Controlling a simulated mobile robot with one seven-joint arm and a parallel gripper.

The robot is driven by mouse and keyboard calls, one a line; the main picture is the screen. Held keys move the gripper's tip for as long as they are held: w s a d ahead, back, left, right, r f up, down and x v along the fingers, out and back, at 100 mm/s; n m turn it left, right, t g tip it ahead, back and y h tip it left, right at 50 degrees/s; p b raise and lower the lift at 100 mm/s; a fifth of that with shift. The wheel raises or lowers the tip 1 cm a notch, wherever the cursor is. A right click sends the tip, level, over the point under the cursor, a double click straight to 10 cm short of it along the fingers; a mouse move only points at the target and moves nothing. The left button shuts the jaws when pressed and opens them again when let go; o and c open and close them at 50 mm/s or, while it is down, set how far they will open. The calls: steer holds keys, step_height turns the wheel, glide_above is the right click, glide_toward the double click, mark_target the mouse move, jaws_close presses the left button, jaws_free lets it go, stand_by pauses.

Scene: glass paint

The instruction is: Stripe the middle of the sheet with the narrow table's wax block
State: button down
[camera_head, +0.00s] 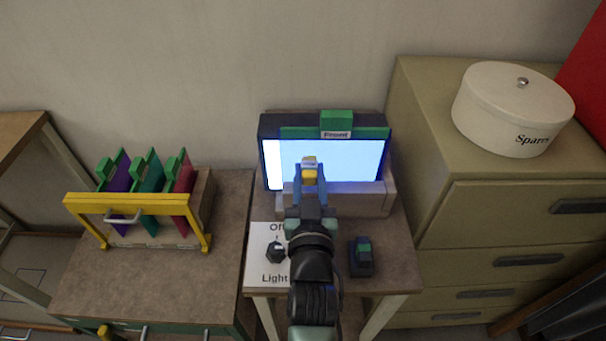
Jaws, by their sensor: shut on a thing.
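My gripper (310,183) is in front of the lit sheet (355,158), near its middle left of centre. It is shut on a small yellow and whitish block (309,167), seemingly the wax block; the fingers hide part of it. I cannot tell whether the block touches the sheet. The sheet glows pale blue in a dark frame, with a green top edge and a green handle labelled "Front". I see no stripe on its visible part; my gripper and arm hide some of the lower middle.
The narrow table (396,238) carries the light box, a knob (276,251) on a card marked "Off" and "Light", and a small dark holder (361,260) with a green top. A yellow rack (140,204) with coloured panels stands left. Drawers (510,215) with a "Spares" tin (512,105) stand right.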

steer(key=shift+d+f+b, duration=0.2)
steer(key=shift+d+b, duration=0.45)
steer(key=shift+b, duration=0.1)
steer(key=shift+s+d+r+b, duration=0.1)
steer(key=shift+d+r+b, duration=0.1)
steer(key=shift+d+b, duration=0.55)
